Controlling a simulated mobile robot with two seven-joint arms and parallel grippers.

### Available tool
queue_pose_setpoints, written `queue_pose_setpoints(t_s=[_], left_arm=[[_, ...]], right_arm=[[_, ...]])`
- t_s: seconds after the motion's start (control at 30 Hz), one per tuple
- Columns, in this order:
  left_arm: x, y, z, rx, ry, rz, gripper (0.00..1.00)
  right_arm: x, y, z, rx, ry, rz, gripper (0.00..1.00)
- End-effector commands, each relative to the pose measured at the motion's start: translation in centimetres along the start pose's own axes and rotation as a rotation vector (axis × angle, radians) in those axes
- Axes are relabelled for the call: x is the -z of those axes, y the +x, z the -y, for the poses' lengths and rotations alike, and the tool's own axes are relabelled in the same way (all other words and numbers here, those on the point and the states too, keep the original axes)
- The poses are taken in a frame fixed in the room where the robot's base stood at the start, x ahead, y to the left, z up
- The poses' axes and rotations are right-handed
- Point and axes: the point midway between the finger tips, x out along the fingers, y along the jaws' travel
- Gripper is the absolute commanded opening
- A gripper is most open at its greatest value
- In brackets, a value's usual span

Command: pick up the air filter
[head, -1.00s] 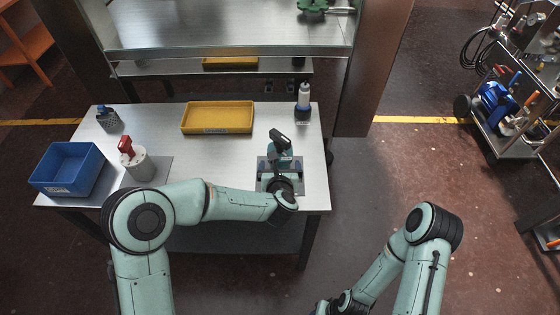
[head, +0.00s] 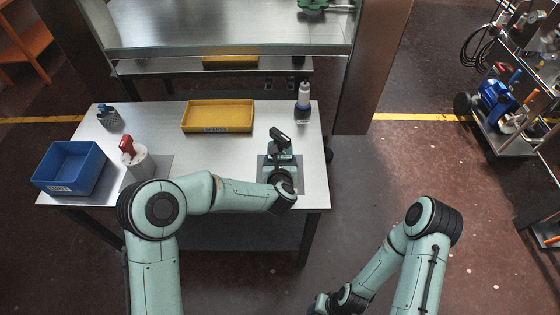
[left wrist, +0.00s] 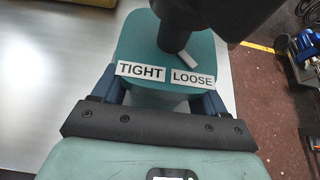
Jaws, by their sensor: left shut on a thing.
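My left gripper (head: 281,175) is at the right front of the steel workbench, shut on a teal block with a black lever (head: 279,138) on top. In the left wrist view the teal block (left wrist: 137,42) bears labels reading TIGHT and LOOSE, and blue fingers of my left gripper (left wrist: 160,90) flank it. The block stands at a grey plate on the bench; I cannot tell whether it is lifted. I cannot tell surely which thing is the air filter. My right gripper (head: 325,303) is low at the bottom edge, mostly hidden, apart from the bench.
On the bench (head: 215,160) are a blue bin (head: 70,168), a white canister with a red top (head: 136,160), a small grey-blue item (head: 110,117), a yellow tray (head: 217,116) and a white-and-blue bottle (head: 303,97). The bench middle is clear. A steel cart (head: 515,140) stands far right.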

Motion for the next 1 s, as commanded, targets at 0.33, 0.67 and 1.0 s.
queue_pose_setpoints(t_s=[0.33,0.67,1.0], left_arm=[[-3.7,-1.9,0.1,0.002,-0.003,0.011,0.32],[-11.7,-6.2,0.1,0.002,-0.004,0.012,0.32],[-16.9,-9.2,0.1,0.002,-0.002,0.008,0.32]], right_arm=[[0.0,-0.1,0.1,0.0,0.0,-0.001,0.43],[0.4,-1.0,0.5,0.002,-0.002,-0.006,0.43],[0.9,-2.1,1.1,0.005,-0.005,-0.014,0.43]])
